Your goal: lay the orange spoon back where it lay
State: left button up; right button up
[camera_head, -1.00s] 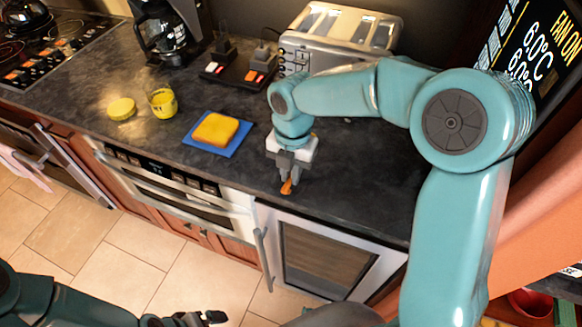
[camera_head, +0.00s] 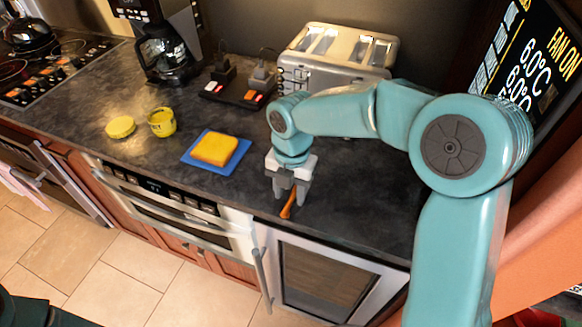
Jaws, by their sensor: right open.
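The orange spoon (camera_head: 288,208) appears to lie on the dark counter near its front edge, above the glass-fronted door. Only part of it shows; the rest is hidden by my right gripper. My right gripper (camera_head: 287,198) is open and points down over the spoon, with one finger on each side of it in the picture. I cannot tell whether the fingers touch it. Only a dark piece of my left arm shows at the bottom left; its gripper is out of view.
A blue mat (camera_head: 193,158) with a yellow sponge-like slab (camera_head: 214,149) lies left of the gripper. A toaster (camera_head: 345,50) and coffee maker (camera_head: 168,50) are at the back.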

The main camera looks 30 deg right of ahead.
notch_tip(320, 180, up, 15)
jog(key=shift+w+d+p, duration=0.4)
jog(key=shift+p, duration=0.05)
